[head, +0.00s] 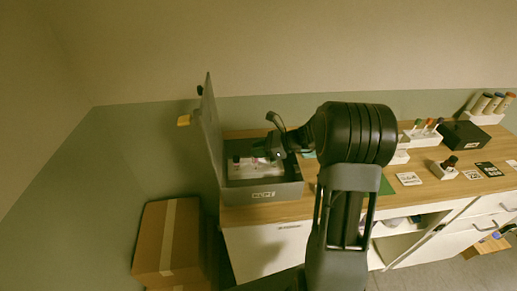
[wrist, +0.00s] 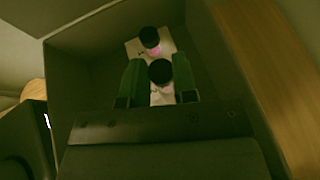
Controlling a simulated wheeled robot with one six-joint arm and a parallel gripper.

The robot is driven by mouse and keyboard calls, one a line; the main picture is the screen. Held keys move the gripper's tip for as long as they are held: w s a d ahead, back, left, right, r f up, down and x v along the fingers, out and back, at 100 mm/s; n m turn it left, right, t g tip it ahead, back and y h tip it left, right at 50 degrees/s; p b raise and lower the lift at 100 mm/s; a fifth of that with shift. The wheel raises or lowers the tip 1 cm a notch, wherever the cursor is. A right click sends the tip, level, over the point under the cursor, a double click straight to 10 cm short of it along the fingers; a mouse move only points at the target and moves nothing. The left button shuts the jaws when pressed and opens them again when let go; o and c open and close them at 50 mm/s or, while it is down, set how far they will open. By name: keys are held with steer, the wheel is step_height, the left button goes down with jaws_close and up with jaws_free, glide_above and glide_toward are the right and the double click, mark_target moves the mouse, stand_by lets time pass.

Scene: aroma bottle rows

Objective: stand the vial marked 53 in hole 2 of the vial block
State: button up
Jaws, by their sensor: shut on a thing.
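My gripper (head: 273,151) reaches down into a grey box (head: 263,192) with a raised lid at the left end of the counter. In the wrist view its two green fingers (wrist: 158,88) are shut on a black-capped vial (wrist: 160,71). A second black-capped vial (wrist: 150,37) with pink below its cap is just beyond it, on a pale holder or card. No number is readable on either vial, so I cannot tell which is 53. In the head view I cannot make out hole numbers or surely identify the vial block.
The box's raised lid (head: 208,132) stands at its left. To the right on the wooden counter are a white rack (head: 422,139) with colour-capped tubes, a white holder (head: 443,171) with a dark bottle, a black box (head: 463,135) and small cards (head: 409,179). A cardboard carton (head: 167,240) stands below left.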

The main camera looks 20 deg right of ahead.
steer(key=shift+f+b, duration=0.55)
steer(key=shift+f, duration=0.2)
steer(key=o, duration=1)
steer(key=shift+o, duration=0.2)
steer(key=b+v, duration=0.1)
steer(key=v, duration=1.3)
steer(key=shift+b, duration=0.3)
steer(key=s+a+n+h, duration=0.5)
steer(key=s+n, duration=0.3)
steer(key=n, duration=0.3)
steer(key=s+a+n+g+h, duration=0.1)
steer(key=s+a+n+h, duration=0.5)
steer(key=n, duration=0.6)
steer(key=shift+s+a+f+h, duration=0.3)
steer(key=shift+s+a+f, duration=0.05)
steer(key=shift+s+a, duration=0.45)
